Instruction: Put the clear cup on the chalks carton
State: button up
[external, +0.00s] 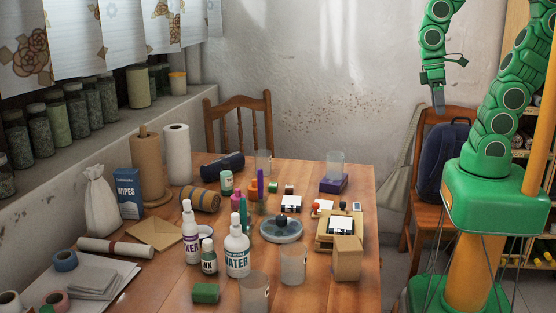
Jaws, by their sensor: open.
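A clear cup (335,163) appears to stand upright on a small purple box (333,185) at the back right of the table. I cannot read the box's label, so I cannot tell whether it is the chalks carton. Other clear or frosted cups stand at the table's back (263,161), front middle (293,264) and front edge (254,291). A plain brown carton (347,258) stands at the front right. My gripper (446,82) is open and appears empty, raised to the right of the table and apart from the cups and boxes.
The wooden table (361,212) is crowded with white bottles (237,246), a round grey dish (281,230), a wooden tray (326,244), paper rolls (177,154) and a wipes box (128,192). A chair with a dark backpack (446,160) stands at the right.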

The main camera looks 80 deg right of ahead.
jog(key=shift+s+d+r+n+t+h, duration=0.3)
jog(key=shift+s+d+r+n+h, duration=0.15)
jog(key=shift+s+d+r, duration=0.35)
